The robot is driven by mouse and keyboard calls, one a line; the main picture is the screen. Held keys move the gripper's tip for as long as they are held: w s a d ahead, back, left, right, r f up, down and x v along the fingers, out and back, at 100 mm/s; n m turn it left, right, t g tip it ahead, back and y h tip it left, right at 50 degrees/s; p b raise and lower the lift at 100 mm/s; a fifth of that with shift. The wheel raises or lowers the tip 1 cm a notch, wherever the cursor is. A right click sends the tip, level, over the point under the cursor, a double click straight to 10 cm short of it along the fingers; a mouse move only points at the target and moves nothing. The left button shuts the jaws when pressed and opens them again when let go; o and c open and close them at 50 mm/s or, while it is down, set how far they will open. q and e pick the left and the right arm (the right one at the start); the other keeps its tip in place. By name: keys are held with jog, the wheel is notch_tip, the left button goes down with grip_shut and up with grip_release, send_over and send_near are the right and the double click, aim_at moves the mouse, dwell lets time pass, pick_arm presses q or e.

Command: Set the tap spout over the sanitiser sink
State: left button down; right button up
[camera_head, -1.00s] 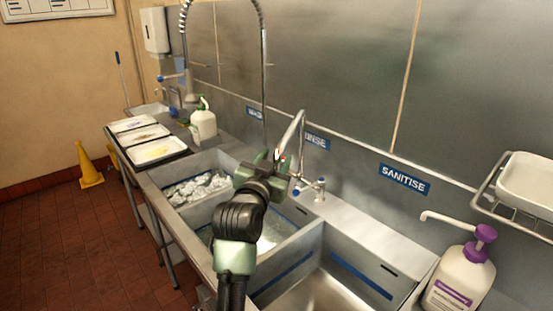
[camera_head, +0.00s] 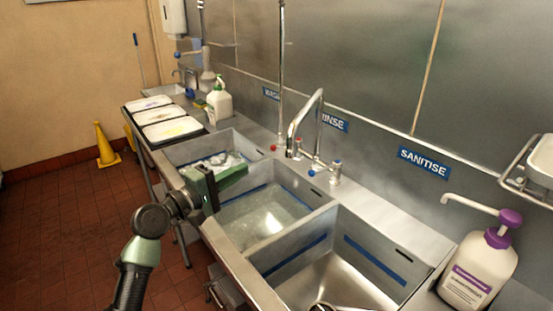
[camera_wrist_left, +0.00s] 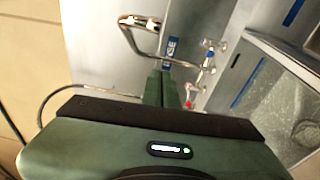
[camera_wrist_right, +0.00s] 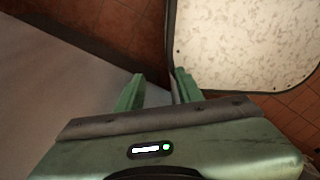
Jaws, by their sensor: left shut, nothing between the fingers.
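The chrome tap spout (camera_head: 304,112) arches above the back ledge by the RINSE label. Its outlet end hangs on the left of its riser, clear of the sanitise basin. It also shows in the left wrist view (camera_wrist_left: 128,38). The sanitiser sink (camera_head: 330,280) is the nearest basin, below the SANITISE label (camera_head: 424,162). My left gripper (camera_head: 240,172) is shut and empty, over the front side of the basins, left of the spout and apart from it. My right gripper (camera_wrist_right: 158,88) is outside the head view; its fingers stand apart with nothing between them.
Blue (camera_head: 337,172) and red (camera_head: 273,147) tap handles stand on the ledge. A tall spray-hose pipe (camera_head: 281,70) rises behind. A purple-topped pump bottle (camera_head: 480,265) stands right of the sanitise basin, a wire rack (camera_head: 520,180) above it. Trays (camera_head: 172,128) lie at the far left.

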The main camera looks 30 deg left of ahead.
pick_arm(q)
jog(key=w+d+r+n+p, duration=0.1)
jog(key=w+d+r+p, duration=0.1)
jog(key=w+d+p, duration=0.4)
jog(key=w, duration=0.2)
jog(key=shift+w+d+h, duration=0.2)
jog(key=shift+w+h, duration=0.1)
jog(key=shift+h, duration=0.1)
